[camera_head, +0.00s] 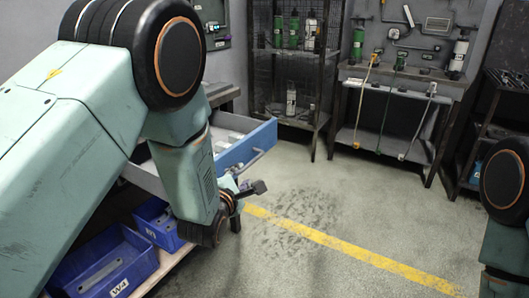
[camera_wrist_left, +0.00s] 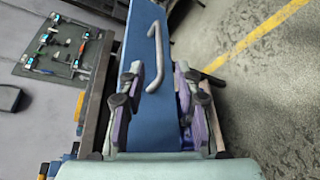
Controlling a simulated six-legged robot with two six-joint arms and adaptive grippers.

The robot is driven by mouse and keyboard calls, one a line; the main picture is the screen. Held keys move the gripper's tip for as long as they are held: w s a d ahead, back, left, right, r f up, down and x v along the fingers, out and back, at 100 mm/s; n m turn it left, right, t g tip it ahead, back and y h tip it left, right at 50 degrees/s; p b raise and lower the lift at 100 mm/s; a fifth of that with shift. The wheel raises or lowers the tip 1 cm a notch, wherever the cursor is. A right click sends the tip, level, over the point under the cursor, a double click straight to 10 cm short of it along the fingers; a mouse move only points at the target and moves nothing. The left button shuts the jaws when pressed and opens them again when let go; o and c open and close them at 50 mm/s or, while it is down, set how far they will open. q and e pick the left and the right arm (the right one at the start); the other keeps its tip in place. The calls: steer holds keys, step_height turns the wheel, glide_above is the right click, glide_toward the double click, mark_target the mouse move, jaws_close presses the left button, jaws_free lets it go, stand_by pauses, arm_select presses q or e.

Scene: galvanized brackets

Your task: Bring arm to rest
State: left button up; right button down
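My left arm (camera_head: 80,120) is teal with black joints. It reaches in from the left and bends down beside an open drawer with a blue front (camera_head: 247,146). My left gripper (camera_head: 250,190) hangs low, in front of and below the drawer front. In the left wrist view its two purple-and-black fingers (camera_wrist_left: 160,85) are spread apart, with nothing between them that I can see held. The drawer's grey bar handle (camera_wrist_left: 181,43) shows beyond the fingertips; I cannot tell whether they touch it. Part of my right arm (camera_head: 503,185) shows at the right edge; its gripper is out of view.
Blue bins (camera_head: 128,254) sit on a low shelf under the drawer, close to my left forearm. A wire cabinet (camera_head: 290,75) and a workbench (camera_head: 400,84) stand at the back. The floor (camera_head: 330,205) with its yellow line (camera_head: 340,246) is clear.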

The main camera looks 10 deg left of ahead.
arm_select(q)
steer(key=s+a+f+m+g, duration=0.3)
steer(key=s+f+m+g, duration=0.4)
steer(key=s+f+m, duration=0.9)
steer(key=s+f+m+g+p, duration=0.1)
steer(key=s+f+m+g, duration=0.1)
steer(key=s, duration=0.7)
steer(key=s+a+f+m+g+p, duration=0.1)
steer(key=s+m+g, duration=0.1)
steer(key=s, duration=0.8)
steer(key=s+f+m+g, duration=0.2)
steer(key=s+m+g, duration=0.1)
steer(key=s, duration=0.6)
steer(key=shift+s+a+f+g+y+p, duration=0.3)
steer(key=shift+a+g+p, duration=0.1)
steer(key=shift+g, duration=0.3)
